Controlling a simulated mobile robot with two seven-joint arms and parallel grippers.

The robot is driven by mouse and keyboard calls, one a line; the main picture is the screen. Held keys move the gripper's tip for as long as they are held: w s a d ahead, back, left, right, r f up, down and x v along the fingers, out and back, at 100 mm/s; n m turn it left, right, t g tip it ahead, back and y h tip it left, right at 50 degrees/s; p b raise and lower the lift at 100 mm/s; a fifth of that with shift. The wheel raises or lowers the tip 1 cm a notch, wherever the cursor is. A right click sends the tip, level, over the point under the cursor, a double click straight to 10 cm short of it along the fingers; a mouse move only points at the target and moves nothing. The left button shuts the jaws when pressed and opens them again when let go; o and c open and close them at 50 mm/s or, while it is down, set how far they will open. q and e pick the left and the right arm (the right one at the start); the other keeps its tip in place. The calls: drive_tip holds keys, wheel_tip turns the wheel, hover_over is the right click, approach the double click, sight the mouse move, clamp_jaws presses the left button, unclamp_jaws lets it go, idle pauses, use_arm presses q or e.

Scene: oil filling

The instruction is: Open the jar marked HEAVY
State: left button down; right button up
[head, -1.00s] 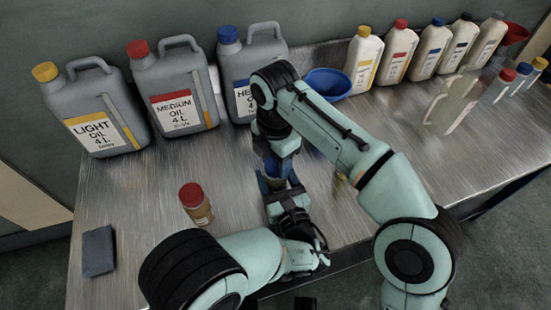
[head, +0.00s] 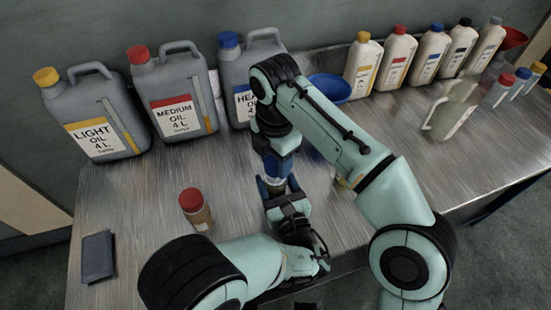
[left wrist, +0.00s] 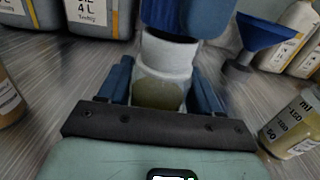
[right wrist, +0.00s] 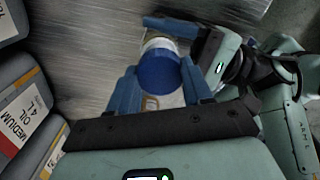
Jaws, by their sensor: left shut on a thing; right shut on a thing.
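A small jar (left wrist: 160,92) with a white upper band and yellowish contents stands upright between the fingers of my left gripper (left wrist: 158,88), which is shut on its body. Its blue lid (right wrist: 160,70) shows in the right wrist view between the fingers of my right gripper (right wrist: 160,84), which is shut on it from above. A HEAVY marking on the jar is not readable. In the head view, my left gripper (head: 275,188) is low over the table and my right gripper (head: 278,168) is right above it. I cannot tell whether the lid is loose.
A red-lidded jar (head: 194,208) stands left of my grippers. A measuring beaker (left wrist: 292,125) stands close on the right. Large oil cans (head: 175,92), a blue funnel (head: 330,87) and several bottles (head: 396,55) line the back. A dark cloth (head: 98,257) lies front left.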

sight(275, 162)
drive_tip(key=shift+r, duration=2)
use_arm(q)
drive_tip(key=shift+c, duration=0.6)
unclamp_jaws()
drive_tip(key=shift+s, duration=0.1)
